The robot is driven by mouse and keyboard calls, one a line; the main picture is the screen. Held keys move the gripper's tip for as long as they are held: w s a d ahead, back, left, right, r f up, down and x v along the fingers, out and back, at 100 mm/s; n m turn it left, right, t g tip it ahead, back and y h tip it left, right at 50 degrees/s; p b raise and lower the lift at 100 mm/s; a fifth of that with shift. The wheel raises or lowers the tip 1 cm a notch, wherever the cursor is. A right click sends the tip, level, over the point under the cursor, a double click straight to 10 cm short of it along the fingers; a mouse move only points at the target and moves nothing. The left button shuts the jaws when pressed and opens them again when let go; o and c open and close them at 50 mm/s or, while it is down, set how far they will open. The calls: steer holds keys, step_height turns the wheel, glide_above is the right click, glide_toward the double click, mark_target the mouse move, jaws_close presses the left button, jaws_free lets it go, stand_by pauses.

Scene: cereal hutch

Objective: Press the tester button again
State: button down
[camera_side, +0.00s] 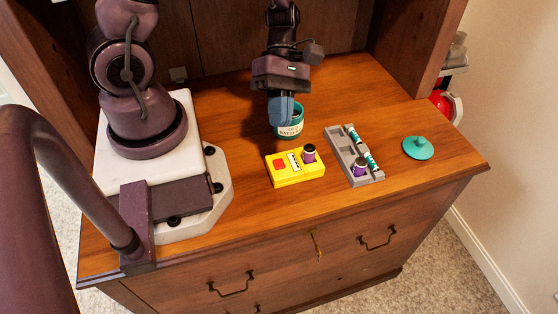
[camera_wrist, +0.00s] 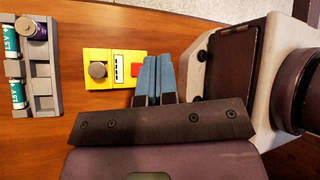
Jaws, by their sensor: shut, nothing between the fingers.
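The yellow tester (camera_side: 297,179) lies on the wooden top and also shows in the wrist view (camera_wrist: 100,55). Its red button (camera_side: 280,163) is at the left end in the side view; in the wrist view the button (camera_wrist: 136,70) is just left of my fingertips. My gripper (camera_side: 281,120) has blue fingers, shut and empty. It points down, behind the tester in the side view and apparently above it. The wrist view shows the fingers together (camera_wrist: 155,60).
A grey rack (camera_side: 343,153) right of the tester holds two teal-and-white batteries and a purple one. A teal can (camera_side: 290,130) stands behind the tester, partly covered by my fingers. A teal lid (camera_side: 418,148) lies at the right. The wood in front is clear.

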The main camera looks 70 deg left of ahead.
mark_target(282, 162)
steer(key=shift+w+d+r+n, duration=0.15)
steer(key=shift+n, duration=0.55)
steer(key=shift+f, duration=4.4)
steer(key=shift+f, duration=0.1)
steer(key=shift+f, duration=0.35)
steer(key=shift+f, duration=0.4)
steer(key=shift+r, duration=0.85)
